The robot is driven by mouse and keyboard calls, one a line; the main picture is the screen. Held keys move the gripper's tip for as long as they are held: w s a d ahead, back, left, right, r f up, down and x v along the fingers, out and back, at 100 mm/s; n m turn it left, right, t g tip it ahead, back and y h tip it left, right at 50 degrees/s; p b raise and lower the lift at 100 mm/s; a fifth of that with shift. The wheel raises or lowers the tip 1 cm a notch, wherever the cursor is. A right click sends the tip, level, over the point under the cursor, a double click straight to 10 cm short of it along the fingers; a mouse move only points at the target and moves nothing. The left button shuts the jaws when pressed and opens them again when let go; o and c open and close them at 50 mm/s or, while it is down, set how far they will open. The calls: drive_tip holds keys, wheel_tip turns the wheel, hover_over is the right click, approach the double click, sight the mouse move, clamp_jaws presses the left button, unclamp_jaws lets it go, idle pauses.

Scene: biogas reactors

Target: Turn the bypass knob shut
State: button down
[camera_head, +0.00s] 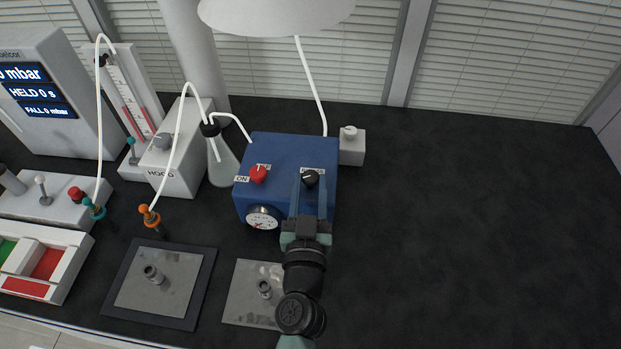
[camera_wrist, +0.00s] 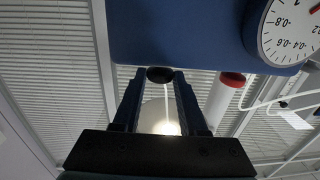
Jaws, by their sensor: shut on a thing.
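In the wrist view my gripper (camera_wrist: 160,80) has one finger on each side of the knob. The fingers hide part of the knob's label, and I cannot read its setting.
A red knob (camera_head: 258,174) and a round pressure gauge (camera_head: 263,217) are left of the black knob. A flask (camera_head: 221,165) with thin white tubing stands left of the box. A small grey block (camera_head: 351,148) stands right of it. The dark bench (camera_head: 470,220) further right is clear.

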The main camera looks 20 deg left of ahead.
drive_tip(key=shift+r+m+h+p, duration=0.15)
drive_tip(key=shift+m+h+p, duration=0.35)
drive_tip(key=shift+p, duration=0.85)
